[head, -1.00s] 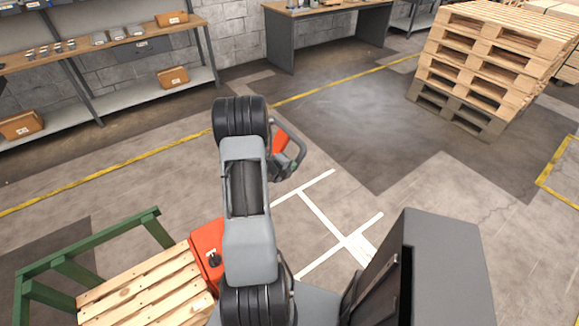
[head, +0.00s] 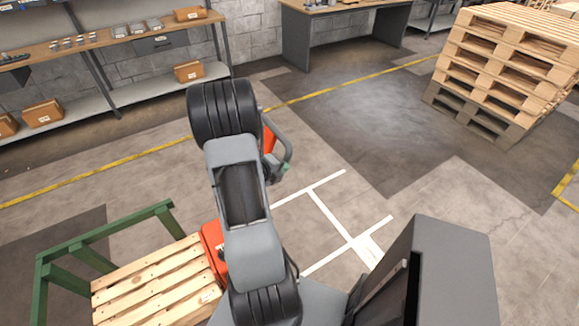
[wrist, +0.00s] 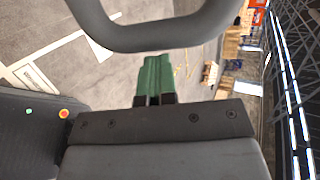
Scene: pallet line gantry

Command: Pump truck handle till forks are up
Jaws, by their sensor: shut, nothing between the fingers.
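The pallet truck's orange body (head: 211,250) stands at lower left in the head view, mostly behind my arm. In the wrist view the grey handle loop (wrist: 160,38) crosses the top, just beyond my fingertips. My gripper (wrist: 154,62) is shut, its green fingers together and empty. The loop is not between them; I cannot tell if they touch it. A wooden pallet (head: 150,291) is beside the truck body. The forks are hidden, so their height cannot be told.
A green frame (head: 105,232) borders the pallet. A tall pallet stack (head: 500,60) stands at the upper right. A shelf (head: 170,84) with boxes and a grey workbench (head: 297,40) line the back wall. The floor with white lines (head: 330,212) is clear in the middle.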

